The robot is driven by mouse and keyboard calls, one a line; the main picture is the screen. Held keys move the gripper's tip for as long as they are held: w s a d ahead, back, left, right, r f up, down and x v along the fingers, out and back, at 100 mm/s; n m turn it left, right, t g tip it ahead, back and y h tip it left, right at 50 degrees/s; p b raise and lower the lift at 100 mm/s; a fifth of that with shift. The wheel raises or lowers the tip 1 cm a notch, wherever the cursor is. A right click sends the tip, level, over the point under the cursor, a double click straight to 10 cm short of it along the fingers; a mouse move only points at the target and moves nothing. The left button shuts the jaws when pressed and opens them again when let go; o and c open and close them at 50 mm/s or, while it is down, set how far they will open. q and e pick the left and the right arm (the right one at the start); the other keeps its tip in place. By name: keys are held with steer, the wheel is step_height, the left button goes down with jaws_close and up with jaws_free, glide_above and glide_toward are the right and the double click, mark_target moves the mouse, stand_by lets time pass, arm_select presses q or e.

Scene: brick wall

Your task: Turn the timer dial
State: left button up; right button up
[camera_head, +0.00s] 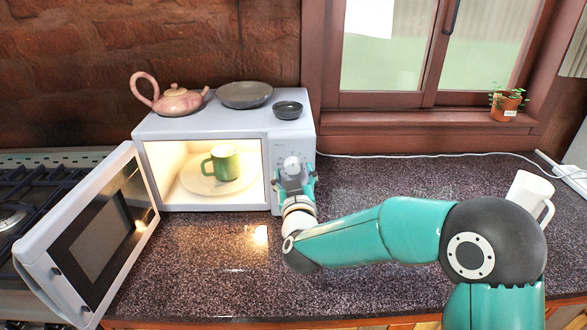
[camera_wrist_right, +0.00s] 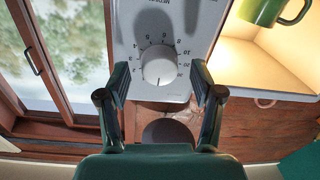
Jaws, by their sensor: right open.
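The white timer dial (camera_head: 292,163) is on the control panel at the right of the white microwave (camera_head: 205,124). In the wrist view the round dial (camera_wrist_right: 158,66) shows a dark pointer mark and a numbered scale around it. My right gripper (camera_head: 295,180) is in front of the panel; in the wrist view its fingers (camera_wrist_right: 160,82) are apart, one on each side of the dial. The microwave door (camera_head: 92,232) stands open to the left. My left gripper is out of view.
A green mug (camera_head: 222,163) sits on the plate (camera_head: 196,183) inside the lit microwave. A pink teapot (camera_head: 177,100), a grey plate (camera_head: 244,94) and a dark bowl (camera_head: 288,109) stand on top. A white mug (camera_head: 530,192) is at the right. The counter behind my arm is clear except for a cable.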

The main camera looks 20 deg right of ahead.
steer(key=shift+w+d, duration=0.1)
steer(key=shift+w, duration=0.25)
steer(key=shift+c, duration=0.2)
steer(key=c, duration=1.1)
steer(key=shift+f+m+b, duration=0.2)
steer(key=shift+m+b, duration=0.2)
steer(key=shift+b, duration=0.5)
steer(key=m+b, duration=0.2)
steer(key=b, duration=0.2)
steer(key=shift+m, duration=0.3)
steer(key=shift+r+m+b, duration=0.1)
steer(key=shift+m+b, duration=1.2)
steer(key=shift+b, duration=0.05)
steer(key=o, duration=1.1)
